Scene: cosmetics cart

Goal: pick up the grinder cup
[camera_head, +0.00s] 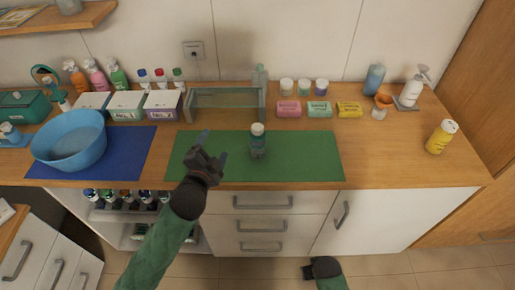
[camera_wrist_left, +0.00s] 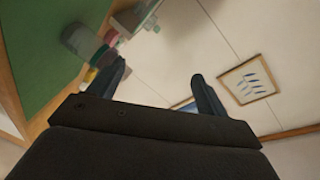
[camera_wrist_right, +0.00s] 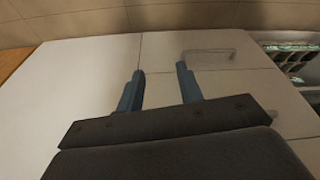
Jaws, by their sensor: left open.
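The grinder cup (camera_head: 258,146), a small grey-blue vessel with a white top, stands upright on the green mat (camera_head: 310,160). My left gripper (camera_head: 213,147) is open and empty over the mat, to the left of the cup and apart from it. In the left wrist view, a greyish see-through vessel (camera_wrist_left: 80,39), likely the cup, lies beyond the left finger, outside the gap between the fingers (camera_wrist_left: 158,70). My right gripper is low in front of the cabinet; its fingers (camera_wrist_right: 160,70) are apart and empty in the right wrist view.
A blue basin (camera_head: 70,150) stands on a blue mat at left. Numbered boxes (camera_head: 163,108), a glass rack (camera_head: 225,98), soaps (camera_head: 320,112) and jars line the back. A yellow bottle (camera_head: 440,138) stands at right. The green mat right of the cup is clear.

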